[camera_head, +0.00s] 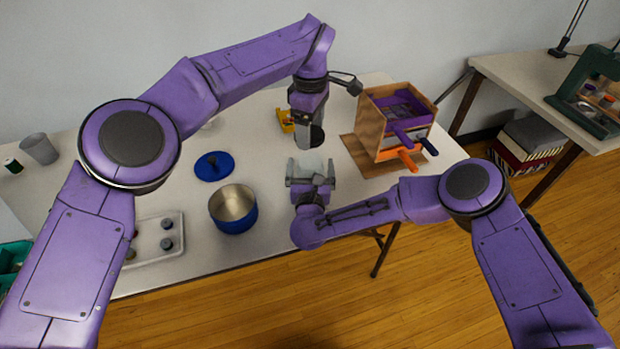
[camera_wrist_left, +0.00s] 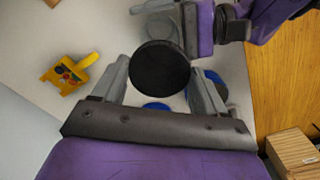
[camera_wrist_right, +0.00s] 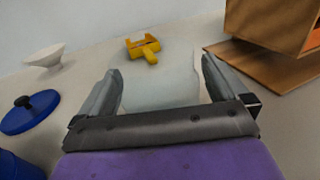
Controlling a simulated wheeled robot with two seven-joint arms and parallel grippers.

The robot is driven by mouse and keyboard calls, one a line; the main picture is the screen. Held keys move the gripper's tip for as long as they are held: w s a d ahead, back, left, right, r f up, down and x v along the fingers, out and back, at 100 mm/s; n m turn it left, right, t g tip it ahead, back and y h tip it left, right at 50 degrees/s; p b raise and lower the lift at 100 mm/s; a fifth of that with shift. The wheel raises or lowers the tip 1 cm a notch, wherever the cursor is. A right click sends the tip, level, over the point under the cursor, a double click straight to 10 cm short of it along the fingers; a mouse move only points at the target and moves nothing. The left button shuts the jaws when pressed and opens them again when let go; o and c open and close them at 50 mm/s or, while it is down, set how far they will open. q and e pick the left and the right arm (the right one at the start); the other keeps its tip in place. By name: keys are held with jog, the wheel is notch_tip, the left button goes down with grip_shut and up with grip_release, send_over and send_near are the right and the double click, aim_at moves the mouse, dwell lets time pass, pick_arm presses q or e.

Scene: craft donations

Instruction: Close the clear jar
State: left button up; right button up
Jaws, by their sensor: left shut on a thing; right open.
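The clear jar (camera_head: 312,162) stands on the table and looks see-through and greyish. My right gripper (camera_head: 311,172) is open with a finger on either side of it; the jar also shows between those fingers in the right wrist view (camera_wrist_right: 160,88). My left gripper (camera_head: 309,120) is shut on a round black lid (camera_head: 317,136), held above and a little behind the jar in the head view. The lid (camera_wrist_left: 160,68) shows face-on between the fingers in the left wrist view and partly covers the jar (camera_wrist_left: 161,30). I cannot tell the exact gap between lid and jar.
A wooden box with purple and orange handled tools (camera_head: 389,135) stands to the right. A yellow container (camera_head: 285,121) is behind. A blue lid (camera_head: 214,166), blue pot (camera_head: 233,208) and pale tray (camera_head: 150,256) are to the left. A white bowl (camera_wrist_right: 45,57) stands farther back.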

jog(key=c, duration=1.5)
pick_arm(q)
send_over(311, 154)
jog(key=s, duration=0.3)
jog(key=shift+w+f, duration=0.1)
jog(key=shift+f, duration=2.45)
jog(key=shift+f, duration=0.1)
jog(key=shift+f, duration=0.75)
jog(key=shift+f, duration=0.55)
